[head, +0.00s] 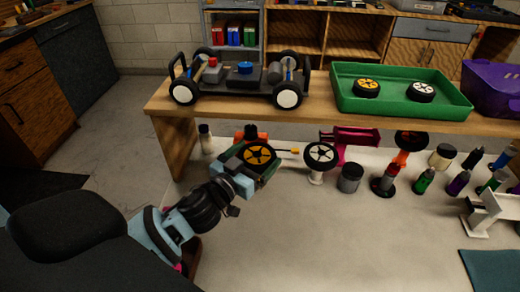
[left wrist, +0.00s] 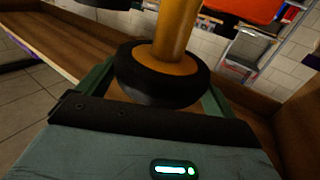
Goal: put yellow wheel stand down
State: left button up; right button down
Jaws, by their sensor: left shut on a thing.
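The yellow wheel stand shows in the head view as a black-tyred wheel with yellow spokes (head: 258,153), facing up. My left gripper (head: 255,163) is shut on it, with green fingers on either side of the tyre. In the left wrist view the black tyre (left wrist: 150,82) sits between the fingers, and its yellow-orange post (left wrist: 177,30) runs away toward the top edge. The stand's far end is out of that view, and the head view hides its post. I cannot tell whether it touches a surface. My right gripper is not in view.
A white-spoked wheel stand (head: 320,157) stands just to the right, with a dark jar (head: 350,178) and several bottles beyond. The workbench behind (head: 300,112) bears a car chassis (head: 240,80) and a green tray (head: 402,103) with two wheels.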

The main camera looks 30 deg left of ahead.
aim_at(253, 147)
pick_arm(q)
jog(key=w+a, duration=0.1)
jog(key=w, duration=0.3)
jog(key=w+a, duration=0.1)
jog(key=w, duration=0.1)
jog(key=shift+w+a+f, duration=0.15)
jog(key=shift+a+f, duration=0.15)
jog(key=shift+f+b, duration=0.5)
jog(key=shift+f, duration=1.3)
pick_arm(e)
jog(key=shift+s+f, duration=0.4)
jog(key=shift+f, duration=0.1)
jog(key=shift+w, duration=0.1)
pick_arm(q)
jog(key=shift+f, duration=0.1)
jog(key=o, duration=0.7)
jog(key=shift+o, duration=0.6)
